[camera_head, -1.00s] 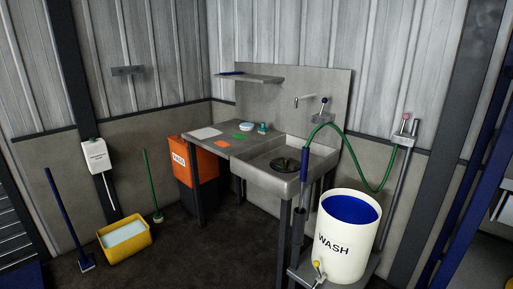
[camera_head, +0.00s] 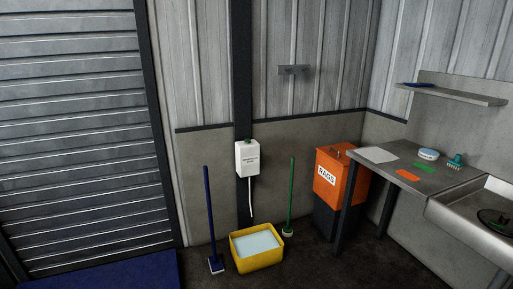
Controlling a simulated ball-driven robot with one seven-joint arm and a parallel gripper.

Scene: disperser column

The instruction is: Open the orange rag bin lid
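The orange rag bin (camera_head: 327,180) stands on the floor against the back wall, right of centre, with a white RAGS label on its front. Its lower part is dark. Its lid (camera_head: 338,153) looks closed, with a small handle on top. The bin's right side is partly hidden by the metal side table and its leg. My gripper is not in view.
The metal table (camera_head: 407,177) beside the bin holds a white sheet, coloured cloths, a round tub and a brush. The sink (camera_head: 470,215) is at right. A yellow bucket (camera_head: 257,247), green-handled brush (camera_head: 290,200) and blue-handled tool (camera_head: 210,220) stand left of the bin. Dark floor before them looks clear.

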